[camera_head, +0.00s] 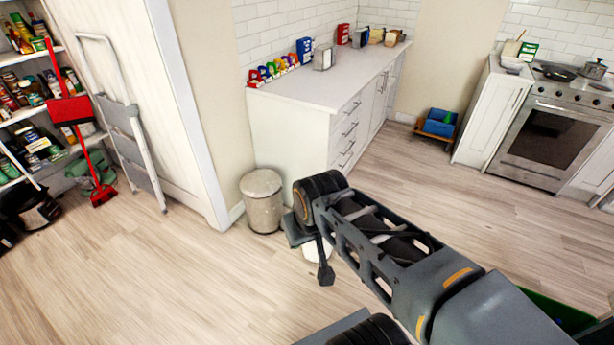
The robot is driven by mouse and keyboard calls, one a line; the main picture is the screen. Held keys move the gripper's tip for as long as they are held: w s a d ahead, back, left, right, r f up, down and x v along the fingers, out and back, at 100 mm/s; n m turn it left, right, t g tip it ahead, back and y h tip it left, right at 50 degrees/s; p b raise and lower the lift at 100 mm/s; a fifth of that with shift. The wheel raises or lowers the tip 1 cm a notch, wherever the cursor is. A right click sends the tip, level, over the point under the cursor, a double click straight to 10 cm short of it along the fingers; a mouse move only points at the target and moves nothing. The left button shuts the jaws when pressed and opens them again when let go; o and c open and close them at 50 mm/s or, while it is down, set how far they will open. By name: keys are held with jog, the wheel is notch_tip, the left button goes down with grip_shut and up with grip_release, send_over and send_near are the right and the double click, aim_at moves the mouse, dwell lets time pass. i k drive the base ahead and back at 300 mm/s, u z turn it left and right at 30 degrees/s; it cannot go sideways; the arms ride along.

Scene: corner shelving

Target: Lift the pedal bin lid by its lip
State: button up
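The pedal bin (264,210) is a grey, speckled cylinder standing on the floor by the wall corner, left of the white cabinet. Its round lid (261,182) looks closed. The lip cannot be made out clearly at this size. My arm reaches in from the lower right and bends down just right of the bin. My gripper (325,272) hangs low at the arm's end, to the right of the bin and nearer the camera, and appears apart from it. My arm partly hides the gripper, and its opening cannot be told.
A white drawer cabinet (290,135) stands behind the bin. A folding stepladder (125,130) leans on the wall at left, beside a red broom and dustpan (70,110) and stocked shelves. The wooden floor at left is clear.

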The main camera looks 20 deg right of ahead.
aim_at(259, 183)
jog(key=u, duration=0.05)
jog(key=i, duration=1.7)
jog(key=z, duration=0.3)
